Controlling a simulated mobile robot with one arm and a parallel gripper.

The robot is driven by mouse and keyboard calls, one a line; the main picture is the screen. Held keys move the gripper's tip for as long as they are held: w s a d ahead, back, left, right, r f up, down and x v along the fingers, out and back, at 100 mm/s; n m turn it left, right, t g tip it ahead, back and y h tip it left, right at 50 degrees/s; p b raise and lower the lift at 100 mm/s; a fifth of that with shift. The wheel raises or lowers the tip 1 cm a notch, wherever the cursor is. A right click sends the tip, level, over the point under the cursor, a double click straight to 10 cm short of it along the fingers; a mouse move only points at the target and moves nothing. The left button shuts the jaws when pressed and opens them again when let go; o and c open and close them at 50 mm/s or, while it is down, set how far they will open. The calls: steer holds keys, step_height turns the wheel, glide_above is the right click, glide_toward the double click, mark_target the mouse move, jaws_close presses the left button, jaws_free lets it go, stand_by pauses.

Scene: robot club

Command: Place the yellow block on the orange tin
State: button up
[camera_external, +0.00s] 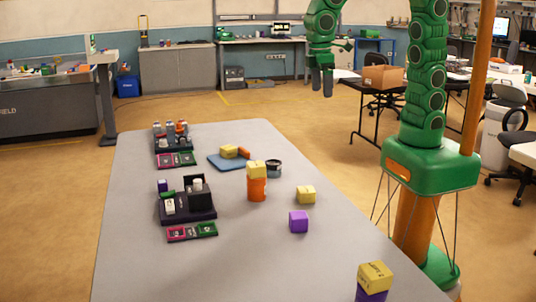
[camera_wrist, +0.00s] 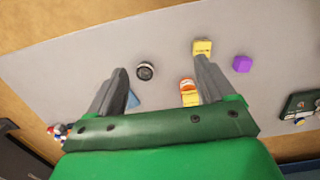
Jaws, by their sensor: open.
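The orange tin (camera_external: 256,189) stands upright near the middle of the grey table. A yellow block (camera_external: 257,168) rests on its top, looking slightly turned. Both show in the wrist view, the tin (camera_wrist: 186,84) beside the right finger and partly hidden. Other yellow blocks are in the external view: one (camera_external: 306,194) alone on the table, one (camera_external: 375,275) on a purple block at the front, and one (camera_external: 228,151) on the blue mat. My gripper (camera_external: 322,88) hangs high beyond the table's right edge, open and empty. Its spread fingers show in the wrist view (camera_wrist: 161,66).
A purple block (camera_external: 298,222) lies right of the tin. A dark round can (camera_external: 274,169) stands just behind it, near the blue mat (camera_external: 222,163). Dark organizers (camera_external: 200,214) and small trays line the left side. The table's front middle is clear.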

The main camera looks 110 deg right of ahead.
steer(key=s+d+f+g, duration=0.1)
steer(key=s+d, duration=0.1)
steer(key=s, duration=2.4)
steer(key=shift+s+f, duration=0.2)
steer(key=shift+s, duration=0.15)
